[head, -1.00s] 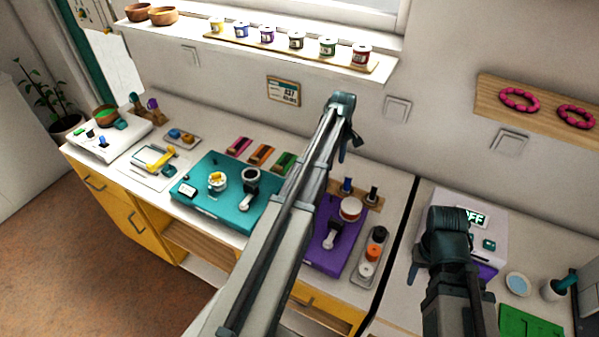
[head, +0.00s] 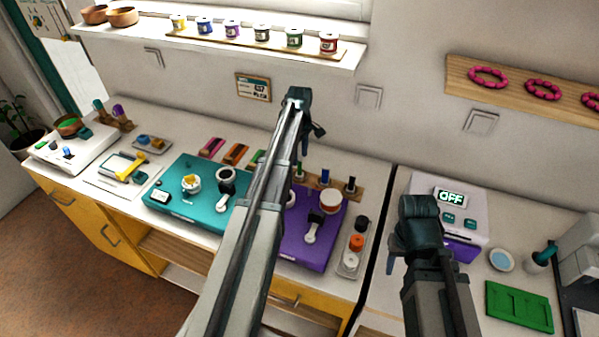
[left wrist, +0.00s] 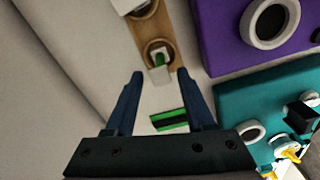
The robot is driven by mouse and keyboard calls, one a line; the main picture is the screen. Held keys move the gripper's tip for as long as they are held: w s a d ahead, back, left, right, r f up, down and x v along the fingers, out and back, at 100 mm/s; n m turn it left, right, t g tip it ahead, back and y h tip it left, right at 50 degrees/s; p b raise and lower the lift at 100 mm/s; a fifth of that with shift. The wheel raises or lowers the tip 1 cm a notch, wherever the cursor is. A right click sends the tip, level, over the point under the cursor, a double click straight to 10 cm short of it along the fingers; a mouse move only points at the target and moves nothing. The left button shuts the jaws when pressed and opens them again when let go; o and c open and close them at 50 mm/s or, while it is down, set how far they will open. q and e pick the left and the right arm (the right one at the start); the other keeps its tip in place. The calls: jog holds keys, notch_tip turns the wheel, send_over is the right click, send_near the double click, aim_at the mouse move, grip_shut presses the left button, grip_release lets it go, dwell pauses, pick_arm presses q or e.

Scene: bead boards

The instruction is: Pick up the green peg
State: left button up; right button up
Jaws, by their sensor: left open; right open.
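The green peg (left wrist: 159,60) stands in a round socket of a wooden rack (left wrist: 151,33) in the left wrist view, seen from above. In the head view the peg (head: 302,170) shows small at the rack's left end, just right of my left arm. My left gripper (left wrist: 164,77) is open, its two dark fingers on either side of the peg's column in the picture. It touches nothing that I can see, and the height gap is unclear. In the head view my left gripper (head: 306,118) is above the rack. My right gripper (head: 398,245) is before the white device, its fingers mostly hidden.
A purple board (head: 304,245) and a teal board (head: 175,203) lie in front of the rack. A green-and-black block (left wrist: 169,120) lies beside the rack. Blue and black pegs (head: 350,186) stand in the rack. A white device (head: 470,205) stands at the right.

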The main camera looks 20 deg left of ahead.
aim_at(300, 168)
pick_arm(q)
notch_tip(300, 168, down, 5)
jog(key=b, duration=0.3)
jog(key=shift+r+b, duration=0.2)
jog(key=shift+b, duration=0.2)
pick_arm(e)
notch_tip(300, 168, down, 4)
jog(key=shift+f, duration=0.25)
pick_arm(q)
jog(key=shift+r, duration=0.1)
pick_arm(e)
jog(key=shift+r, duration=0.1)
pick_arm(q)
grip_shut()
